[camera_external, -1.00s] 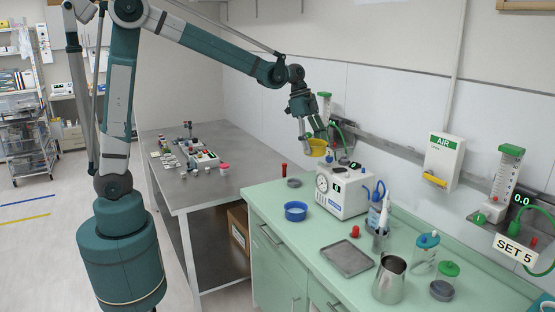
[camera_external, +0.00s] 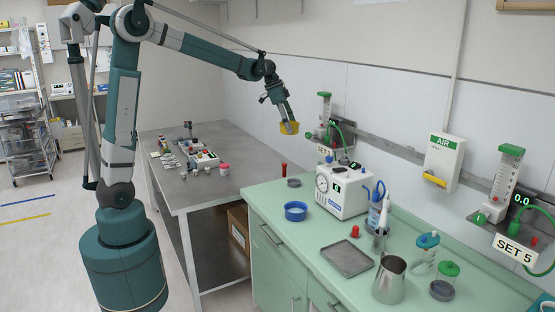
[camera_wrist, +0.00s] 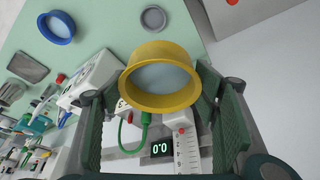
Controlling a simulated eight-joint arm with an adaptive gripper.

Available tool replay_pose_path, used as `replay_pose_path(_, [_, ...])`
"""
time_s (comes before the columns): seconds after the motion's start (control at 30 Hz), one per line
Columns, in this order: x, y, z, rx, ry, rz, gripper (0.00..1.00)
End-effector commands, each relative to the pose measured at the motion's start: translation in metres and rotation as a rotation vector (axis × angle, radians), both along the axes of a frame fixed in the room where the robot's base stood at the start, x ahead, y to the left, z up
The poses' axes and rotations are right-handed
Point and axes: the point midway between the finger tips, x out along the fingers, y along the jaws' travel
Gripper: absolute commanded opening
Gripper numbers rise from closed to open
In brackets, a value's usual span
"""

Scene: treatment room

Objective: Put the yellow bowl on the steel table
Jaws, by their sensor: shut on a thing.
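The yellow bowl (camera_external: 289,128) is held in the air by my gripper (camera_external: 287,119), which is shut on it. In the wrist view the yellow bowl (camera_wrist: 160,98) sits between the fingers, its pale inside showing. The steel table (camera_external: 205,142) stands at the left of the green counter. The bowl is above and behind the near right part of that table in the external view, well clear of any surface.
On the steel table stand small bottles and a white rack (camera_external: 205,160) with a pink-lidded jar (camera_external: 224,169). The green counter (camera_external: 290,240) bears a blue bowl (camera_external: 296,211), a white device (camera_external: 341,190) and a steel jug (camera_external: 389,281). The table's right front is bare.

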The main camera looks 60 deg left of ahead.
Motion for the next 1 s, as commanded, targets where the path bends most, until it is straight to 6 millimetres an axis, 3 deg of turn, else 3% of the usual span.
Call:
replay_pose_path(0.1, [-0.001, 0.04, -0.002, 0.0, -0.001, 0.074, 0.47])
replay_pose_path(0.7, [-0.031, 0.224, 0.001, -0.004, -0.013, 0.434, 0.47])
replay_pose_path(1.0, [-0.05, 0.282, 0.002, -0.005, -0.019, 0.549, 0.47])
